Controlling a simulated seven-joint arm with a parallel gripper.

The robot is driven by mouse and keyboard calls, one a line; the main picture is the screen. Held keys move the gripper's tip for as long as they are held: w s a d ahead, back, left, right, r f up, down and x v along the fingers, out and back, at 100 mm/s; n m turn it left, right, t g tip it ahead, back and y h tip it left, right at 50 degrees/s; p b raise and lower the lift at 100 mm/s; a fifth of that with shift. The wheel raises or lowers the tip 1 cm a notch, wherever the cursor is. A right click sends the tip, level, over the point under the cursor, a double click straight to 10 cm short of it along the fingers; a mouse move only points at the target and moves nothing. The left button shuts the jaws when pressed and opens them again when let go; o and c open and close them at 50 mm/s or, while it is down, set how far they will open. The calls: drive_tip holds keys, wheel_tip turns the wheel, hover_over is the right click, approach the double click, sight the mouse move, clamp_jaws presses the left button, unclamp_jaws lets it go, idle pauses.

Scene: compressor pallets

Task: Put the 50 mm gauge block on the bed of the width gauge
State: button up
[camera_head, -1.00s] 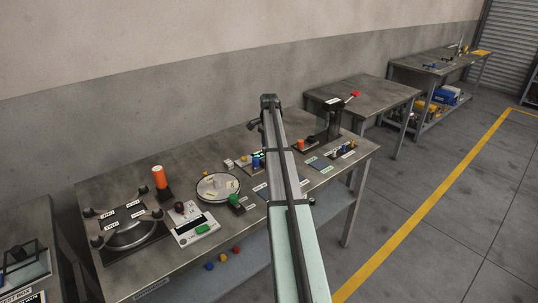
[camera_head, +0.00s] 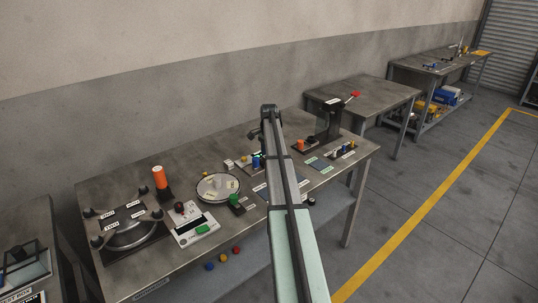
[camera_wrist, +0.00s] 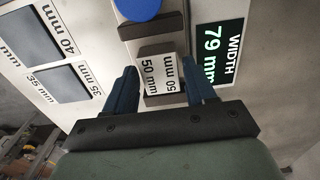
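The 50 mm gauge block (camera_wrist: 158,72) is a grey block with a white "50 mm" label in the wrist view. It sits between the two blue fingers of my gripper (camera_wrist: 160,84), which look shut on its sides. A blue round knob (camera_wrist: 138,8) is at the gauge's far end. The display (camera_wrist: 220,52) reads "WIDTH 79 mm". In the head view my arm hides most of the gauge.
Labelled 40 mm (camera_wrist: 38,36) and 35 mm (camera_wrist: 66,84) places with dark pads lie left of the gauge in the wrist view. In the head view a round dish (camera_head: 217,187), an orange cylinder (camera_head: 158,177) and a black press stand (camera_head: 328,120) share the bench.

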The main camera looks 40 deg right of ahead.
drive_tip(key=shift+o, duration=1)
drive_tip(key=shift+r, duration=0.15)
wheel_tip(320, 180, up, 12)
